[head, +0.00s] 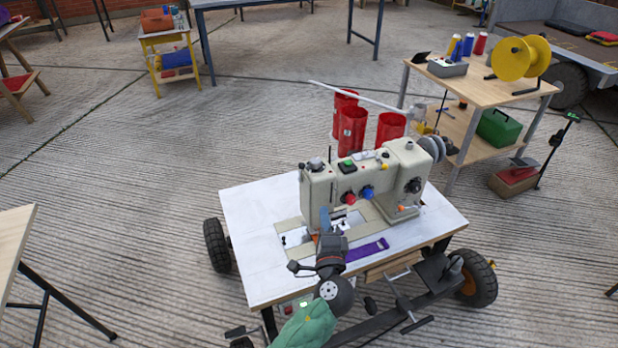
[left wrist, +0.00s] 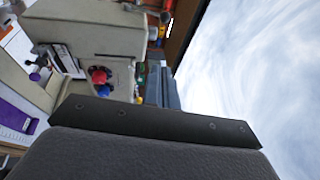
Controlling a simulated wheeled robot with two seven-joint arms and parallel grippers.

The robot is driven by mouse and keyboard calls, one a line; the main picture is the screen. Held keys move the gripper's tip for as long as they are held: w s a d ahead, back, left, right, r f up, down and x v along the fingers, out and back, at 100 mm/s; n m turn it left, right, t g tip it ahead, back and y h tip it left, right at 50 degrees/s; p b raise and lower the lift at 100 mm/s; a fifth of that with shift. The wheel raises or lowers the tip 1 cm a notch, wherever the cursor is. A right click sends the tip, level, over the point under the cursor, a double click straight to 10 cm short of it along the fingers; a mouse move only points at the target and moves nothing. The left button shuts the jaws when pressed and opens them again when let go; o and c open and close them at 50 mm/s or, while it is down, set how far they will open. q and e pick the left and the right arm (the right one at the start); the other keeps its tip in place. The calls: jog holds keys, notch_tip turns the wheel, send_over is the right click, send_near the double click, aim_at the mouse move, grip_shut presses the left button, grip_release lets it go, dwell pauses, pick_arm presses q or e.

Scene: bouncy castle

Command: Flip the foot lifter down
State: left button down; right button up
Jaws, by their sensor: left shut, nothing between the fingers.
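A cream sewing machine (head: 372,182) stands on a white-topped wheeled table (head: 248,232). Red and blue knobs (head: 358,195) sit on its front. My left gripper (head: 325,220) is shut and empty, in front of the machine's left end near the needle area. I cannot tell whether it touches the machine. The foot lifter cannot be made out clearly; the gripper covers part of that area. In the left wrist view the machine (left wrist: 88,38) appears sideways at upper left, with the knobs (left wrist: 100,76) near the gripper. My right gripper is out of view.
Red bins (head: 352,130) stand behind the machine. A wooden shelf table (head: 490,88) with spools is at upper right.

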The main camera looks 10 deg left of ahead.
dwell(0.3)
pick_arm(q)
jog(key=p, duration=0.1)
send_near(300, 172)
jog(key=w+d+r, duration=0.1)
jog(key=d, duration=0.1)
jog(key=w+d+r, duration=0.2)
jog(key=shift+w, duration=0.35)
jog(key=shift+w+a+r+p, duration=0.15)
jog(key=shift+w+a, duration=0.15)
jog(key=shift+a, duration=0.3)
jog(key=shift+w+a+r+p, duration=0.1)
jog(key=shift+w+a+p, duration=0.15)
jog(key=shift+a, duration=0.3)
jog(key=shift+w+a+p, duration=0.1)
jog(key=shift+w+a, duration=0.3)
jog(key=shift+a, duration=0.2)
